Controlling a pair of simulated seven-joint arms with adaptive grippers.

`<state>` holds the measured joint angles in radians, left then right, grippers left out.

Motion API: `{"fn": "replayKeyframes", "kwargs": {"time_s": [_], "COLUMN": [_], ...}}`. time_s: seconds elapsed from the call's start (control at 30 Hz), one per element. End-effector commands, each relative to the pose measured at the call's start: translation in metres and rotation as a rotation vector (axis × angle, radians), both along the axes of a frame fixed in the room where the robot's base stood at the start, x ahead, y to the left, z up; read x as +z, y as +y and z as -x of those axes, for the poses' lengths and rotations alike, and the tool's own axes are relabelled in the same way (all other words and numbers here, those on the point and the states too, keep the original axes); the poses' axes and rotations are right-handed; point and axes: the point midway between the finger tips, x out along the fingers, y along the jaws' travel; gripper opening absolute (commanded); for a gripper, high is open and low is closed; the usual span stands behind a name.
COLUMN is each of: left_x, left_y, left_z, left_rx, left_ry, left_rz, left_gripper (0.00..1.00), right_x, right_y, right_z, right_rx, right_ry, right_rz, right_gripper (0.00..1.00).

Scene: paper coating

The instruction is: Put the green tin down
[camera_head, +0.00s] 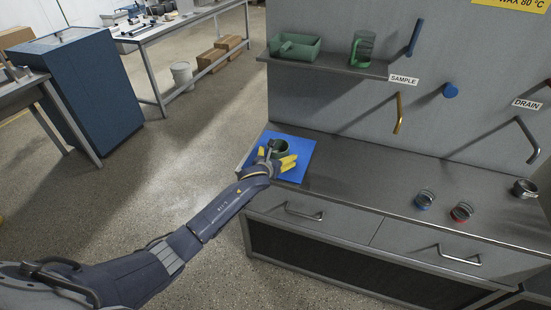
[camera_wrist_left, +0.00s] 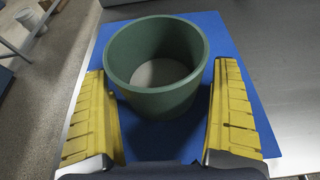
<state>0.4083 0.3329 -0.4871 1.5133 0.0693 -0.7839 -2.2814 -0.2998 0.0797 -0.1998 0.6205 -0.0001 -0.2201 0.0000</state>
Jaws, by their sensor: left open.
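The green tin (camera_head: 281,147) stands upright on a blue mat (camera_head: 301,145) at the left end of the metal counter. In the left wrist view the tin (camera_wrist_left: 157,103) is open at the top and looks empty. My left gripper (camera_head: 277,161) is open, with its yellow fingers to either side of the tin. In the left wrist view the fingers show clear gaps to the tin's walls, and the blue mat (camera_wrist_left: 225,50) shows around it. My right gripper is not in view.
The counter between is clear. Handles jut from the back panel.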

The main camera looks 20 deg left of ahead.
Motion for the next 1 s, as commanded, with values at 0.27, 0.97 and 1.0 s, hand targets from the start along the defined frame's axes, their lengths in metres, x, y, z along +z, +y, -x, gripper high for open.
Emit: {"fn": "replayKeyframes", "kwargs": {"time_s": [0.27, 0.97, 1.0], "left_x": [0.011, 0.045, 0.046], "left_y": [0.001, 0.005, 0.005], "left_z": [0.020, 0.105, 0.107], "left_rx": [-0.002, -0.001, 0.000], "left_ry": [-0.002, 0.000, 0.000], "left_rz": [0.000, -0.001, -0.001], "left_gripper": [0.96, 0.96, 0.96], "right_x": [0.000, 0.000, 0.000], "right_y": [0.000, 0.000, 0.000], "right_z": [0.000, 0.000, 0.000], "right_rx": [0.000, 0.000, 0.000], "right_ry": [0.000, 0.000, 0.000], "right_rz": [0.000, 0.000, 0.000], "right_gripper": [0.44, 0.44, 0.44]}}
